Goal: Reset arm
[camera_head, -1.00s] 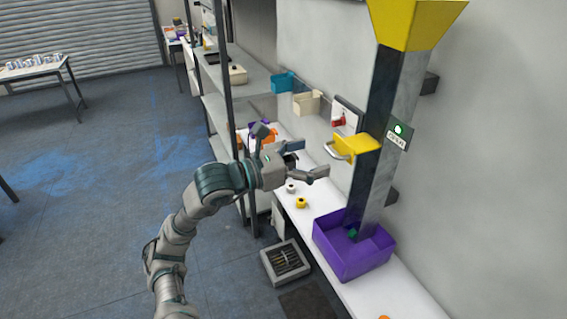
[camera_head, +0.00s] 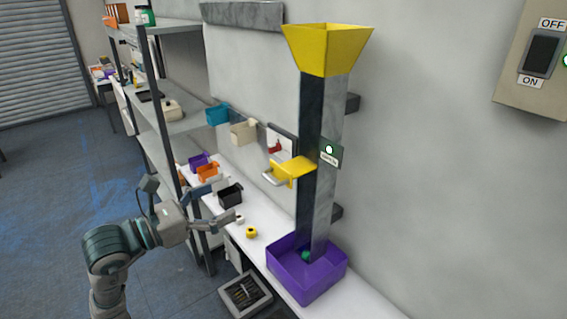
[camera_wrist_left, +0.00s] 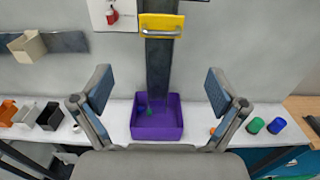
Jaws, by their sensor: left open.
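My left arm comes in from the lower left of the head view, with its left gripper (camera_head: 196,203) raised in front of the white bench. The gripper is open and empty. In the left wrist view its two fingers (camera_wrist_left: 159,92) stand wide apart. Beyond them is the purple bin (camera_head: 306,276), also seen in the wrist view (camera_wrist_left: 156,130), at the foot of the grey chute (camera_head: 325,165) with a yellow funnel (camera_head: 329,47). A small green item (camera_head: 305,256) is in the bin. My right gripper is not in view.
The white bench (camera_head: 240,258) holds a yellow roll (camera_head: 251,232), a black bin (camera_head: 230,195) and an orange bin (camera_head: 208,172). A metal shelf rack (camera_head: 182,135) stands at the left. A yellow handled drawer (camera_head: 293,170) juts from the chute. The floor at left is clear.

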